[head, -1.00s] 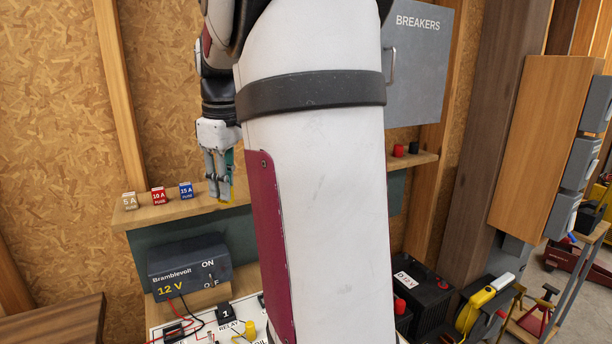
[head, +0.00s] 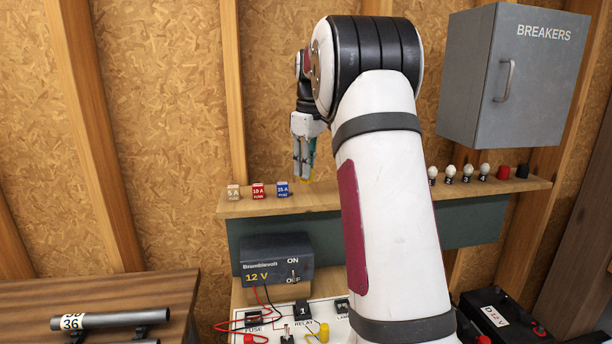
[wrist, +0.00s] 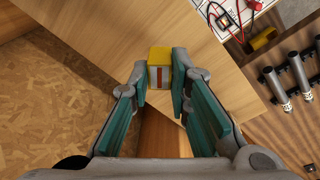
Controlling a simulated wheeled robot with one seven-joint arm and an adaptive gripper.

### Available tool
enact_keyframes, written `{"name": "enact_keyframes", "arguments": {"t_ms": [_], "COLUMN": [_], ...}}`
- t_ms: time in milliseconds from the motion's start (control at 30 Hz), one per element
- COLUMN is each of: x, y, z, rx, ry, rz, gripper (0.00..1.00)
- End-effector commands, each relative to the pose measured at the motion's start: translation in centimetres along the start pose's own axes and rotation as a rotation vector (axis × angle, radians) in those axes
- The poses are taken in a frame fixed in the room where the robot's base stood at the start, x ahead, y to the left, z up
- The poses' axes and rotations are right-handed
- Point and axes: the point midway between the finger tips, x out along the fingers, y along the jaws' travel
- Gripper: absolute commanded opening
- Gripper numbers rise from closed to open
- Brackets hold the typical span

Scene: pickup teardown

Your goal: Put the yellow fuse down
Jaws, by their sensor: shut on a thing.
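In the wrist view the yellow fuse (wrist: 160,54) sits between the two fingertips (wrist: 160,76), with a yellow top and a pale side with a reddish stripe. The wooden shelf (head: 330,195) lies beneath it. I cannot tell whether the fuse touches the shelf.
On the shelf's left stand the beige 5 A fuse (head: 233,192), red 10 A fuse (head: 258,191) and blue 15 A fuse (head: 283,189). Several bulbs (head: 450,173) stand at the right. A Bramblevolt 12 V box (head: 277,260) is below. A grey breaker cabinet (head: 510,80) hangs upper right.

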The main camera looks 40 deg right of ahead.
Motion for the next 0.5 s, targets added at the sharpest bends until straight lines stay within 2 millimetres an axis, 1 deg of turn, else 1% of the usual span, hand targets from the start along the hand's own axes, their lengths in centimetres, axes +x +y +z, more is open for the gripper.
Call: {"name": "enact_keyframes", "arguments": {"t_ms": [33, 100, 267, 400, 500], "x": [0.1, 0.3, 0.7, 2.5, 3.5], "y": [0.4, 0.8, 1.1, 0.9, 0.9], "z": [-0.6, -1.1, -1.4, -1.1, -1.1], "rx": [0.0, 0.0, 0.0, 0.0, 0.0], "ry": [0.0, 0.0, -0.001, -0.003, -0.001], "rz": [0.0, 0.0, -0.001, -0.002, -0.001], "gripper": [0.01, 0.01, 0.01, 0.01, 0.01]}}
